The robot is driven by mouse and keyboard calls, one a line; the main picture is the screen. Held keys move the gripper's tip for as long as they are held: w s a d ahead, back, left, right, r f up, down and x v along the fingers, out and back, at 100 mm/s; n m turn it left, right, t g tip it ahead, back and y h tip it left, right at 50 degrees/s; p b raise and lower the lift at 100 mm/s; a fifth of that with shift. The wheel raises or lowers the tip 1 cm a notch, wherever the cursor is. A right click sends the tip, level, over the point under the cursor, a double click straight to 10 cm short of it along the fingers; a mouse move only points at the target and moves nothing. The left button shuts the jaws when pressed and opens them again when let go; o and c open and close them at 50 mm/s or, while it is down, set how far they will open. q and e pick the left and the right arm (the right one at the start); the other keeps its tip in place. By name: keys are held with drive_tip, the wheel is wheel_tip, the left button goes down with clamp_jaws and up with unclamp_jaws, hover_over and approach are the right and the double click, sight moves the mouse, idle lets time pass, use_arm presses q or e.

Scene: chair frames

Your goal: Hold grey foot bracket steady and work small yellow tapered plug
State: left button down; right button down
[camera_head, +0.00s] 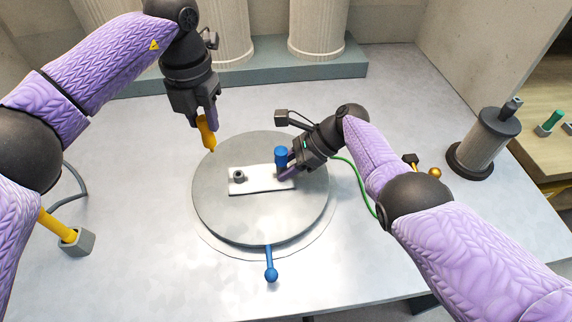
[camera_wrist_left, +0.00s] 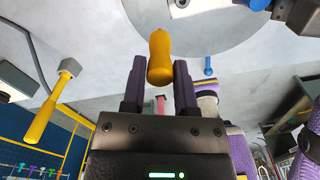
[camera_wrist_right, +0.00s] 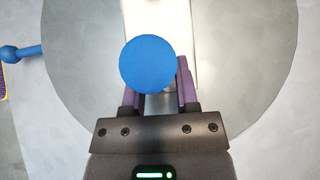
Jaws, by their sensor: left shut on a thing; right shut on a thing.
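A small yellow-orange tapered plug (camera_head: 207,133) hangs point down from my left gripper (camera_head: 205,118), which is shut on its upper part. In the left wrist view the plug (camera_wrist_left: 159,58) sits between the two fingers. Its tip is above the far left rim of the round grey turntable (camera_head: 225,222), apart from it. A pale, flat bracket (camera_head: 262,181) lies on the turntable with a short grey socket (camera_head: 239,176) on its left part. A blue round-topped peg (camera_head: 281,158) stands at its right end. My right gripper (camera_head: 287,170) is shut at the peg's lower part; the exact contact is hidden.
A blue ball-ended lever (camera_head: 270,262) sticks out from the turntable's front. A grey-headed mallet with a yellow handle (camera_head: 76,241) is at left. A dark-capped cylinder (camera_head: 485,140) stands at right. White columns (camera_head: 318,35) stand behind. The table between mallet and turntable is clear.

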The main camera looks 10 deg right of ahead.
drive_tip(key=shift+s+f, duration=0.1)
drive_tip(key=shift+f, duration=0.05)
drive_tip(key=shift+c, duration=1.4)
unclamp_jaws()
use_arm(q)
drive_tip(key=shift+a+r, duration=1.1)
use_arm(e)
drive_tip(key=v, duration=1.2)
